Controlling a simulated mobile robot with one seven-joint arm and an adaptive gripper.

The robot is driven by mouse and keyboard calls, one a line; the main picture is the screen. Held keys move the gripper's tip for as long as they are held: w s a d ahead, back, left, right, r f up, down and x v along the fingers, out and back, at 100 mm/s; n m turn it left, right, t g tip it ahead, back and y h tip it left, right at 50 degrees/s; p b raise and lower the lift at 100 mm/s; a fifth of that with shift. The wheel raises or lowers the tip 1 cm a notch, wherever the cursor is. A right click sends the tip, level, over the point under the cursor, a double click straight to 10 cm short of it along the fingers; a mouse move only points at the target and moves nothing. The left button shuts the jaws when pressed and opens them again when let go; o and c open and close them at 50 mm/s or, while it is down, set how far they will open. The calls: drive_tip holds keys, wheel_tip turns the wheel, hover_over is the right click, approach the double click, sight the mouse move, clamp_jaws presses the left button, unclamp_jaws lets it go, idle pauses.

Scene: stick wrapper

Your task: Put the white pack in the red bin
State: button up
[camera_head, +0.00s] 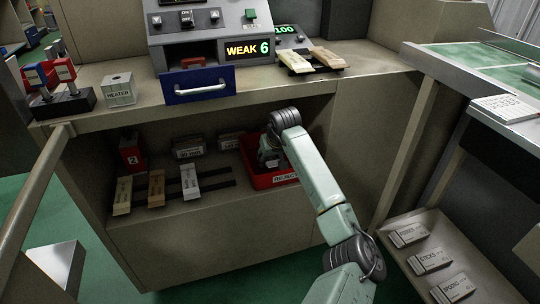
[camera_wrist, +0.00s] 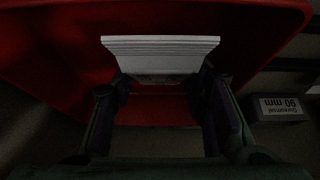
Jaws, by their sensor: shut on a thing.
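The white pack (camera_wrist: 160,48) shows pale and layered at its edge in the wrist view, between the fingers of my gripper (camera_wrist: 162,90). My gripper is shut on it. The red bin (camera_wrist: 55,45) spreads around and beyond the pack in that view. In the head view the red bin (camera_head: 257,178), with a label on its front, sits on the lower shelf. My gripper (camera_head: 268,158) reaches down into or just over it there. My arm hides much of the bin, and I cannot make out the held pack in the head view. Whether the pack touches the bin floor is unclear.
Several pale packs lie on dark rails left of the bin, one whitish (camera_head: 190,182). A red box (camera_head: 131,153) and small labelled boxes (camera_head: 187,148) stand behind. The counter with a blue drawer (camera_head: 198,86) overhangs the shelf. A labelled box (camera_wrist: 280,108) sits beside the bin.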

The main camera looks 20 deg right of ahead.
drive_tip(key=shift+f, duration=0.1)
drive_tip(key=shift+f+b, duration=0.5)
drive_tip(key=shift+b, duration=0.1)
drive_tip(key=o, duration=1.2)
drive_tip(key=shift+r+p, duration=0.55)
drive_tip(key=v, duration=1.2)
